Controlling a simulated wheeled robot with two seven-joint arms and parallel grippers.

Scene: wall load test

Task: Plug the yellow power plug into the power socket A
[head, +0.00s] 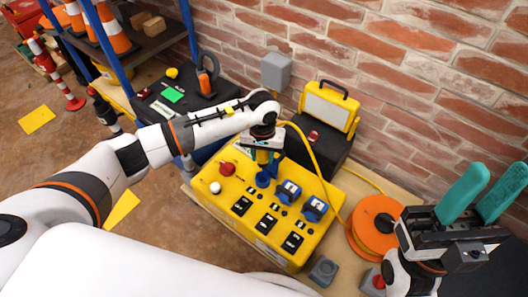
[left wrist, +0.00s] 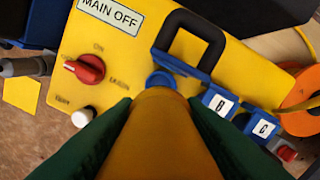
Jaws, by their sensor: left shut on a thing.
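My left gripper (head: 265,155) is shut on the yellow power plug (left wrist: 160,135), which shows as an orange-yellow body between the green fingers in the left wrist view. The plug points down over the yellow power box (head: 225,195). A round blue part (left wrist: 160,80) shows just past the plug's far end, at the leftmost blue socket (head: 263,180), apparently socket A. The gripper hides the contact, so I cannot tell whether the plug is inside. Lids marked B (left wrist: 219,103) and C (left wrist: 263,129) are to its right. My right gripper (head: 490,195) is open and empty, right of the box.
The box carries a red knob (head: 227,169) and a white button (head: 215,187). A yellow cable (head: 322,180) runs behind the sockets. An orange reel (head: 376,225) lies right of the box. A work lamp (head: 328,107) stands by the brick wall (head: 400,60).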

